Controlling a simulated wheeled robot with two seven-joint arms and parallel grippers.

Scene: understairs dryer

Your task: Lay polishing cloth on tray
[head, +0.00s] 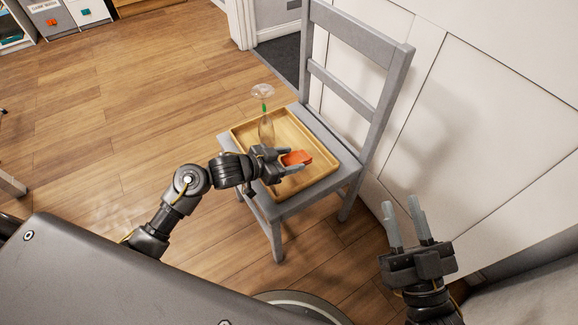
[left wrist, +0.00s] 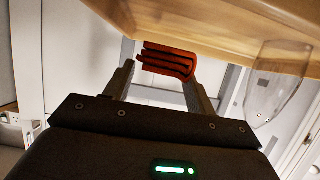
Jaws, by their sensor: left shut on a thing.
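The polishing cloth (head: 297,158) is a folded orange-red pad. My left gripper (head: 280,162) is shut on it, over the right front part of the wooden tray (head: 244,148). In the left wrist view the folded layers of the cloth (left wrist: 168,60) show between the two fingertips (left wrist: 160,78), close to the tray (left wrist: 215,25). I cannot tell whether the cloth touches the tray. The tray lies on the seat of a grey chair (head: 262,203). My right gripper (head: 405,220) is empty, its fingers apart, at the lower right away from the chair.
A clear glass with a green stem (head: 266,130) stands upside down on the tray, just behind my left gripper; it also shows in the left wrist view (left wrist: 275,85). The chair's backrest (head: 385,95) rises at the right, by a white panelled wall (head: 480,120).

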